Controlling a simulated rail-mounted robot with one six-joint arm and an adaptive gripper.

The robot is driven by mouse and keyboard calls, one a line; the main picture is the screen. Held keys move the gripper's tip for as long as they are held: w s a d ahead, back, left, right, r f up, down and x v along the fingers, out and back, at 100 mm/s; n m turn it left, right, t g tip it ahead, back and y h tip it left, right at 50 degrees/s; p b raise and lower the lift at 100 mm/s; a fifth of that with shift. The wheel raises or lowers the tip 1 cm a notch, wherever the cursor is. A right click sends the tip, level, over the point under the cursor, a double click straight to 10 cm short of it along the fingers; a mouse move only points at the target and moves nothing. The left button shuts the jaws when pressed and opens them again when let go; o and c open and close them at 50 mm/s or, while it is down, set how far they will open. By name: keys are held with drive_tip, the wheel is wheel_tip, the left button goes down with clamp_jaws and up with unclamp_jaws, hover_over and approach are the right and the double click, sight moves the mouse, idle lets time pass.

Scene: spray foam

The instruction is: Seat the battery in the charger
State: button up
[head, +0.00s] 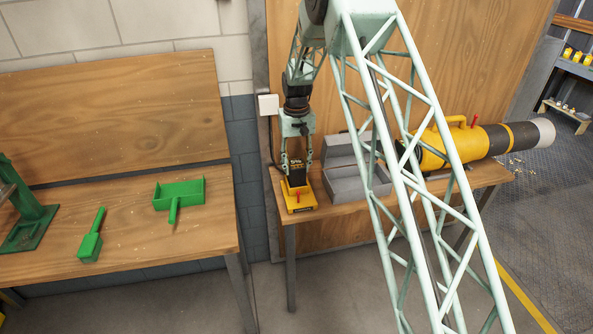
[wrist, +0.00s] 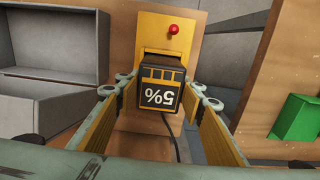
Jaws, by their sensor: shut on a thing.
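The charger (wrist: 184,22) is a yellow unit with a red knob and a dark slot. In the wrist view the battery's far end overlaps the slot; I cannot tell how deep it sits. In the head view the charger (head: 300,208) stands on the right bench, with my gripper (head: 297,168) pointing down above it. The battery (head: 299,181) shows dark between the fingers, directly over or in the charger's back part.
An open grey metal box (head: 345,185) stands right of the charger. A yellow and black cylinder (head: 450,145) lies beyond it. A white wall box (head: 268,104) hangs behind, with a cable running down.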

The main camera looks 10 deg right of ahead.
drive_tip(key=shift+f, duration=0.95)
drive_tip(key=shift+f, duration=0.15)
drive_tip(key=o, duration=1)
wheel_tip(320, 180, up, 12)
drive_tip(key=shift+f, duration=0.1)
drive_tip(key=shift+r, duration=0.25)
drive_tip(key=shift+r, duration=0.1)
idle(0.3)
